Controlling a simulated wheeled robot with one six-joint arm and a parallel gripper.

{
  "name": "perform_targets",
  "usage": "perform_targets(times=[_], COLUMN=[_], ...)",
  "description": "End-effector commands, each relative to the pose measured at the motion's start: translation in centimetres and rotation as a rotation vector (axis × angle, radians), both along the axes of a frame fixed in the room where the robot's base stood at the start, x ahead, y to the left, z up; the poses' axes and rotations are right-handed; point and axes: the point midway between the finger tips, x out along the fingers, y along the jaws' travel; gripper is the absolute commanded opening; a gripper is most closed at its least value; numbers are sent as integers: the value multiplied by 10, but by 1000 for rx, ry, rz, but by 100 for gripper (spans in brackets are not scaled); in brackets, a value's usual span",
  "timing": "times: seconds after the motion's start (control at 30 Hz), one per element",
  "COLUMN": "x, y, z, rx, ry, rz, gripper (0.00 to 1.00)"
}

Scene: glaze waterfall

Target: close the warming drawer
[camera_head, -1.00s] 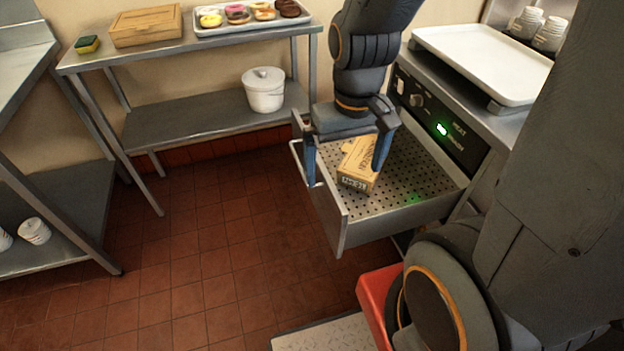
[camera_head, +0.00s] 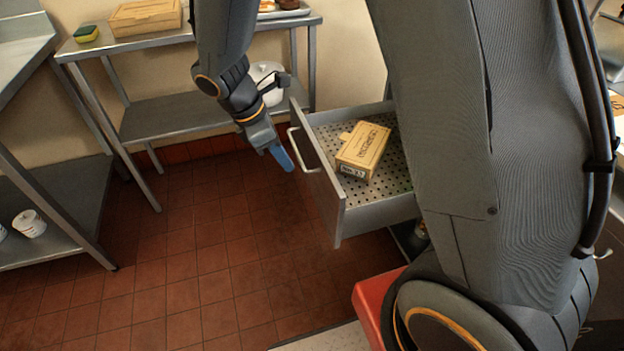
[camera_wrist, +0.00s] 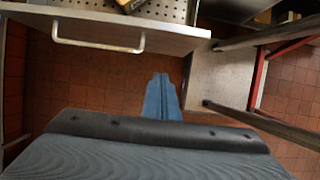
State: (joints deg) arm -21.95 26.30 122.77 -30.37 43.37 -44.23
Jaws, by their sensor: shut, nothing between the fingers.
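The warming drawer (camera_head: 338,214) stands pulled out, with a perforated floor and a bar handle (camera_head: 303,150) on its front. A cardboard box (camera_head: 363,150) lies inside it. My gripper (camera_head: 284,158) is shut and empty, just left of the drawer front, pointing down and to the right. It looks close to the handle in the head view, but I see no clear contact. In the wrist view, the shut fingers (camera_wrist: 162,98) hang in front of the drawer front (camera_wrist: 170,38), with the handle (camera_wrist: 98,46) up and to the left. My arm hides the drawer's right part and its housing.
A steel shelf table (camera_head: 175,122) stands behind, with a wooden box (camera_head: 146,16), a sponge (camera_head: 86,33) and a partly hidden white pot (camera_head: 266,80). Another steel shelf (camera_head: 60,195) is at the left. A red object (camera_head: 374,300) is low near my base. The tiled floor between is clear.

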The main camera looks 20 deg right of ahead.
Motion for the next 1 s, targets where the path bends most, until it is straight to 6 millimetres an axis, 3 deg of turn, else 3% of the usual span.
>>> perform_targets(times=[0.17,0.57,0.8,1.0], x=[0,-1,0,0], y=[-13,-43,-72,-81], z=[-18,-90,-90,-91], rx=[-2,-1,1,2], ry=[4,5,1,1], rz=[-10,-15,-16,-13], gripper=[0,0,0,0])
